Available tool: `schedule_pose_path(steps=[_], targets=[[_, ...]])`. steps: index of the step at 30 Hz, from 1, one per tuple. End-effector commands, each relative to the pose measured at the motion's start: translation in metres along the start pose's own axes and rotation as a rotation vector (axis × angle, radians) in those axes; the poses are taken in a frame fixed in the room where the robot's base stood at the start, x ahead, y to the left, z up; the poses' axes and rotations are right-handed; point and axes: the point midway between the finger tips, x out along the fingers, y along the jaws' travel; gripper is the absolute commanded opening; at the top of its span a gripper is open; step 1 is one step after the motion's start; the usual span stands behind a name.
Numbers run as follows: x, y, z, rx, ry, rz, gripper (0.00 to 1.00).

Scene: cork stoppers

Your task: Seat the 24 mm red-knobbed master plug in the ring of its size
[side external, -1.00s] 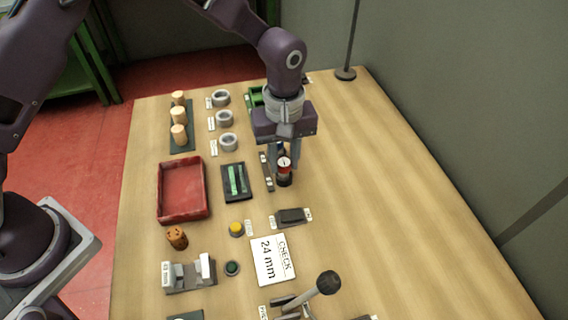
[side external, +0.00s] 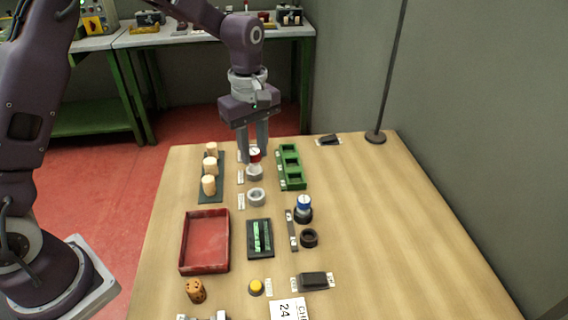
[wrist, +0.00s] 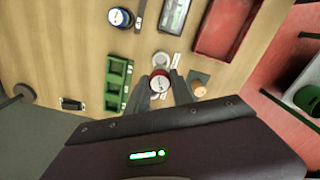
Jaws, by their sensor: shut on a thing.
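The red-knobbed plug (side external: 254,154) is held between the fingers of my gripper (side external: 256,150), above the far end of the row of pale grey rings. In the wrist view its red and white knob (wrist: 160,82) sits between the fingertips. A grey ring (side external: 254,174) shows just below and in front of it, and another ring (side external: 257,197) stands nearer. The far ring is hidden behind the plug and fingers. I cannot tell whether the plug touches a ring. The check card (side external: 288,309) is partly cut off and shows "24".
A blue-knobbed plug (side external: 304,204) stands by an empty dark holder (side external: 309,238). Corks (side external: 209,185) on a dark strip lie left of the rings, a green tray (side external: 291,168) right. A red tray (side external: 205,240) is nearer. The table's right side is clear.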

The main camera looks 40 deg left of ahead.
Motion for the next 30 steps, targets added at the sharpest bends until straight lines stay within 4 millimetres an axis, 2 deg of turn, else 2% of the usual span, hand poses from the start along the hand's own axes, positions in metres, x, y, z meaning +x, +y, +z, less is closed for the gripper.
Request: schedule_pose_path(steps=[5, 18, 30], targets=[[0.011, -0.002, -0.005, -0.018, -0.001, -0.002, 0.00], [0.057, -0.002, -0.004, -0.015, -0.001, -0.001, 0.00], [0.066, -0.002, -0.004, -0.015, 0.000, 0.001, 0.00]])
